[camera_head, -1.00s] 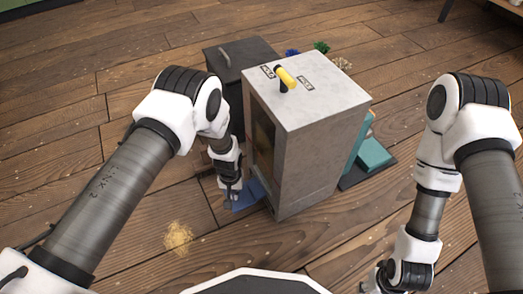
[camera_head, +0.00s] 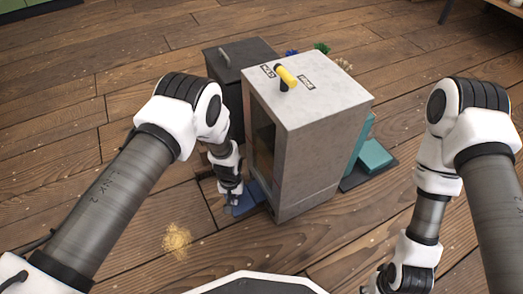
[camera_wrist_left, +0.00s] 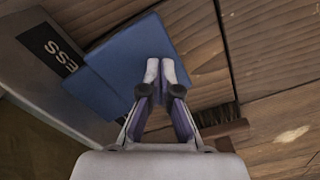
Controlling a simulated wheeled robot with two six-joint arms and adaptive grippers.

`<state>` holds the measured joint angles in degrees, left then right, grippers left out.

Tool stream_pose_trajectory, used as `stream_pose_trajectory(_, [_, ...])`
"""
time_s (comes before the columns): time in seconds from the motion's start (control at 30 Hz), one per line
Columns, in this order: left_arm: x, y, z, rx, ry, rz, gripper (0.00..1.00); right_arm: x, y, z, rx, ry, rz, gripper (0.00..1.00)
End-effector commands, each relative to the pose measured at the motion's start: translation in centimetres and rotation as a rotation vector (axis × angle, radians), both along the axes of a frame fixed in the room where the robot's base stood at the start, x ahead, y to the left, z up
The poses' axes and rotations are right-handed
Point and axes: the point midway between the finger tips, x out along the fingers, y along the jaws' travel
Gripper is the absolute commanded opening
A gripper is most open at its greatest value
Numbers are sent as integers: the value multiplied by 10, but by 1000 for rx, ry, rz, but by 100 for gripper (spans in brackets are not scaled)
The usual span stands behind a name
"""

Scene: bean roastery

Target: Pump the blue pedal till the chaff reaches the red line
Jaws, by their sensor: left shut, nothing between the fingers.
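The blue pedal (camera_head: 255,193) sticks out low from the left side of a grey box-shaped machine (camera_head: 318,150). In the left wrist view the pedal (camera_wrist_left: 112,62) is a flat blue plate beside a dark label. My left gripper (camera_head: 232,205) is shut and empty, pointing down at the pedal. In the wrist view its fingertips (camera_wrist_left: 160,70) lie over the plate, seemingly touching it. The machine's window (camera_head: 263,138) is dark and seen at a steep angle; I can make out neither chaff level nor red line. My right gripper (camera_head: 374,286) is partly cut off at the bottom edge.
A yellow handle (camera_head: 286,77) sits on the machine's top between dark labels. A black bin (camera_head: 238,58) stands behind it. A teal block (camera_head: 374,157) lies on a dark mat to the right. A yellowish pile (camera_head: 177,239) lies on the open wooden floor.

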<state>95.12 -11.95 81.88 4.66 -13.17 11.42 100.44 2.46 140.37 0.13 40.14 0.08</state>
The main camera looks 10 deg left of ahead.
Motion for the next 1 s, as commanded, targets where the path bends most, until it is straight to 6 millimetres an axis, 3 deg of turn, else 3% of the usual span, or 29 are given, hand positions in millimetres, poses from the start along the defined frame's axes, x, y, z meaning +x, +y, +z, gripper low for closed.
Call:
stream_pose_trajectory(0.63, [0,0,90,0,0,-1,0,-2,1,81,1,4,6,40])
stream_pose_trajectory(1.0, [0,0,90,0,0,0,0,-2,1,80,1,4,6,40])
